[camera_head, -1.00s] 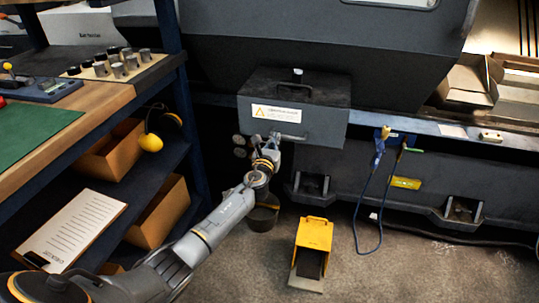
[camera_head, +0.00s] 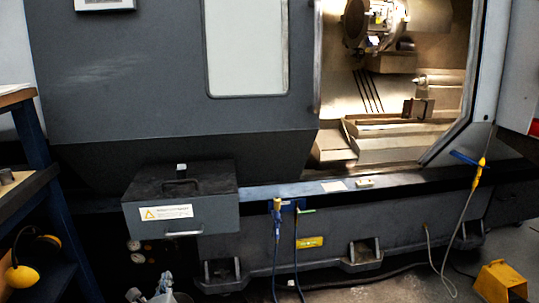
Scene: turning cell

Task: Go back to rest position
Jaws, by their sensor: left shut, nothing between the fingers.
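My left gripper (camera_head: 164,283) shows only in part at the bottom edge of the head view, left of the middle. It is shut with nothing in it. It is below the dark grey box (camera_head: 180,200) with a warning label and a handle, and appears apart from it. The rest of my left arm is mostly cut off by the lower picture edge. My right gripper is not in view.
The large grey lathe (camera_head: 130,85) fills the background, its lit work area open at the right. A blue shelf rack (camera_head: 45,170) with yellow ear muffs (camera_head: 20,277) stands at left. A yellow foot pedal (camera_head: 498,281) is on the floor at right. Cables hang along the machine front.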

